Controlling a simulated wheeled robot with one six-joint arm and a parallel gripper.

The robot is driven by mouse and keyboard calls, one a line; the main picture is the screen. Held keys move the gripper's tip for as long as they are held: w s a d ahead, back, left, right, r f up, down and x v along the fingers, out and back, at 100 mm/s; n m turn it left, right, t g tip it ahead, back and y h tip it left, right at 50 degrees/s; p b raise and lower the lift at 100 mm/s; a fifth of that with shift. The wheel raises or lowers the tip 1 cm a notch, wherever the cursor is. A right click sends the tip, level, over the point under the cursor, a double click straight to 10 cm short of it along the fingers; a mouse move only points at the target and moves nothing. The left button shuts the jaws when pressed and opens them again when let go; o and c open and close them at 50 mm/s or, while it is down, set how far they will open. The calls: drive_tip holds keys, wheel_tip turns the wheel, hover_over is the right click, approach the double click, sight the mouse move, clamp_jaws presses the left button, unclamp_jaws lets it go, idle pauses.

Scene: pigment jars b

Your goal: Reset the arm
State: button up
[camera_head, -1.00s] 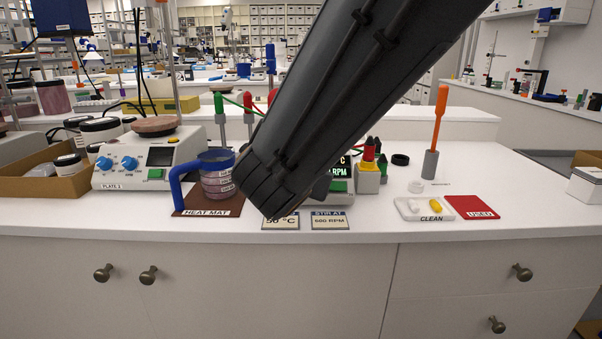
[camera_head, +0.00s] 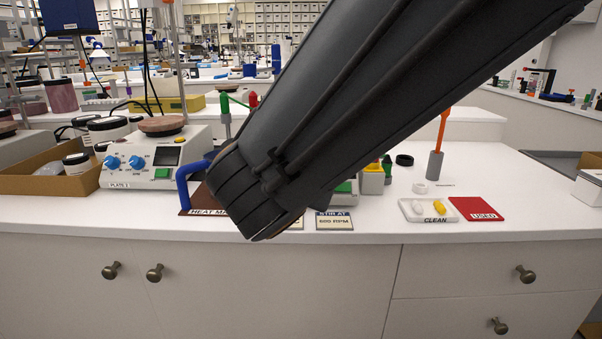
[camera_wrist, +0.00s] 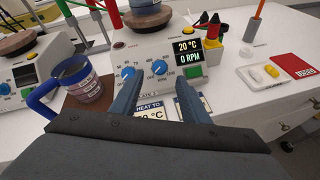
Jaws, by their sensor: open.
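My gripper (camera_wrist: 156,98) shows in the wrist view with its two fingers apart and nothing between them. It hangs above the front of the bench, before a hotplate (camera_wrist: 155,62) whose display reads 20 °C and 0 RPM. In the head view my dark arm crosses from the upper right and hides the gripper's fingers and most of that hotplate. A blue-handled beaker (camera_wrist: 80,82) with labelled bands stands on the brown heat mat (camera_wrist: 100,97), left of the gripper. In the head view only its blue handle (camera_head: 183,178) shows clearly.
Cards lie at the front edge, one reading 500 RPM (camera_head: 334,221). A white CLEAN tray (camera_head: 413,217) and red USED mat (camera_head: 475,209) lie right, near an orange-handled tool in a grey holder (camera_head: 434,165).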

drive_tip(key=d+f+m+g, duration=0.1)
drive_tip(key=d, duration=0.1)
drive_tip(key=d+f+m+g+h+p, duration=0.1)
drive_tip(key=d, duration=0.1)
drive_tip(key=s+d+f+m+h, duration=0.1)
drive_tip(key=d+m, duration=0.1)
drive_tip(key=shift+d+f+g, duration=0.25)
drive_tip(key=shift+d+g, duration=0.05)
drive_tip(key=shift+g, duration=0.1)
drive_tip(key=s+d+f+m+g+y+p, duration=0.2)
drive_tip(key=s+d+f+m+g, duration=0.3)
drive_tip(key=m, duration=0.8)
drive_tip(key=s+d+f+m+g+y+p, duration=0.2)
drive_tip(key=s+d+f+m+g+p, duration=0.2)
drive_tip(key=s+m, duration=0.4)
drive_tip(key=d+f+m+g, duration=0.1)
drive_tip(key=d+m, duration=0.1)
drive_tip(key=m, duration=0.4)
drive_tip(key=shift+s+d+f+g, duration=0.3)
drive_tip(key=shift+s+d, duration=0.1)
